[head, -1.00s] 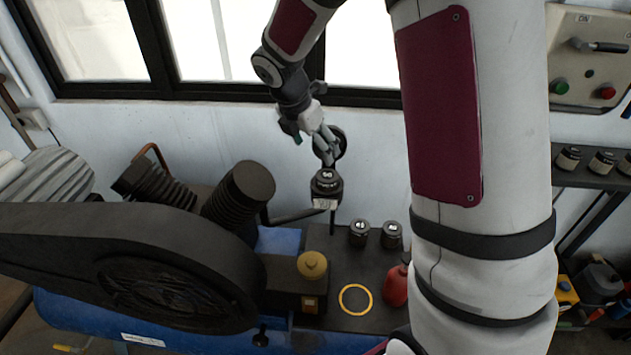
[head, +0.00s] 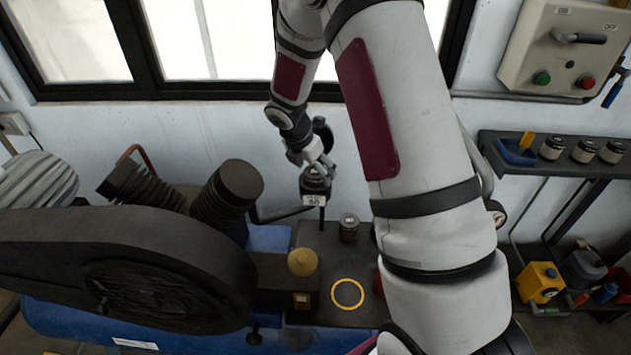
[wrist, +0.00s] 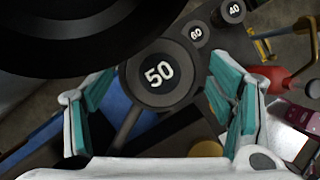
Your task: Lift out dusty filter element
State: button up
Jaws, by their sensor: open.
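A dark round piece with a white 50 on top (wrist: 148,92) faces the wrist camera; I take it as the filter element. In the head view it sits in the dark housing (head: 314,183), on a bracket by the wall with a white label. My gripper (head: 319,167) is just above the housing. In the wrist view my gripper (wrist: 160,82) is open, its teal-padded fingers spread either side of the 50 piece. I cannot tell whether they touch it. A large black round part (wrist: 70,30), perhaps the open lid, fills the upper left.
Smaller dark canisters marked 60 (wrist: 197,34) and 40 (wrist: 232,11) stand nearby. The compressor's black guard (head: 120,270) is at left. A shelf (head: 530,165) with jars is at right.

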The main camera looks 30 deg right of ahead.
jog(key=shift+f, duration=0.1)
jog(key=shift+c, duration=0.3)
jog(key=c, duration=1.3)
jog(key=shift+o, duration=0.2)
